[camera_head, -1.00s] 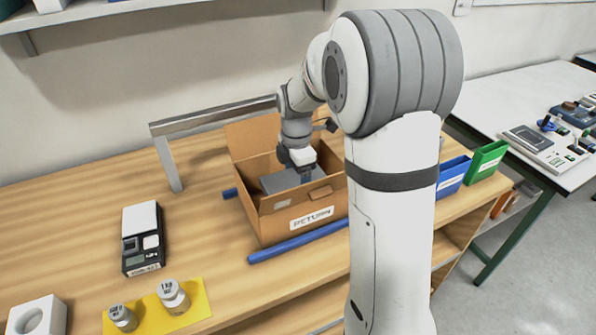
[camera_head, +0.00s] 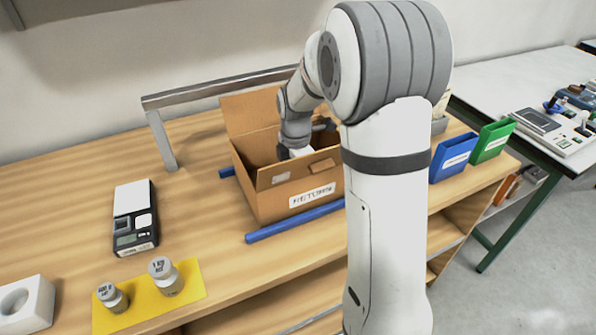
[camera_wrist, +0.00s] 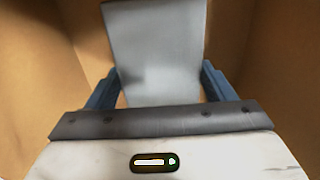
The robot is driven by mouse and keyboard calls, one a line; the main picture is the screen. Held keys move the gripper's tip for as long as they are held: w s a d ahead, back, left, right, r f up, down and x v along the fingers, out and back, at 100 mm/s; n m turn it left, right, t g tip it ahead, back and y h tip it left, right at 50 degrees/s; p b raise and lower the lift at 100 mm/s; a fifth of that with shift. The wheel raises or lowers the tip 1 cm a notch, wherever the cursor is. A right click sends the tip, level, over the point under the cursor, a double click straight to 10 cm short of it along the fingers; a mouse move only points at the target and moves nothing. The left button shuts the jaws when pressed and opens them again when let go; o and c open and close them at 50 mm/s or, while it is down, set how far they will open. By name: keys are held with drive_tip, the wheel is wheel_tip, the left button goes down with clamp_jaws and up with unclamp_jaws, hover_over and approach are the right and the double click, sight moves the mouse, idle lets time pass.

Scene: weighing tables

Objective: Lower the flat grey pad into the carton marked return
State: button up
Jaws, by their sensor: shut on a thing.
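The open cardboard carton (camera_head: 268,204) stands on the wooden table with a white label on its front wall. The label is blurred now; it read RETURN a second ago. My gripper reaches down inside the carton, and its fingers are hidden behind the front wall in the head view. In the wrist view my gripper (camera_wrist: 160,88) is shut on the flat grey pad (camera_wrist: 156,45), with a blue finger at each side. Brown carton walls surround the pad there. I cannot tell whether the pad touches the carton floor.
Blue bars (camera_head: 294,221) lie along the carton's sides. A metal rail (camera_head: 215,90) stands behind it. A scale (camera_head: 135,216), two weights on a yellow mat (camera_head: 190,291) and a white block (camera_head: 25,305) are at left. Blue (camera_head: 453,157) and green (camera_head: 492,141) bins stand right.

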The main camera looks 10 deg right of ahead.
drive_tip(key=shift+f, duration=0.3)
idle(0.6)
drive_tip(key=o, duration=1)
drive_tip(key=shift+r, duration=0.1)
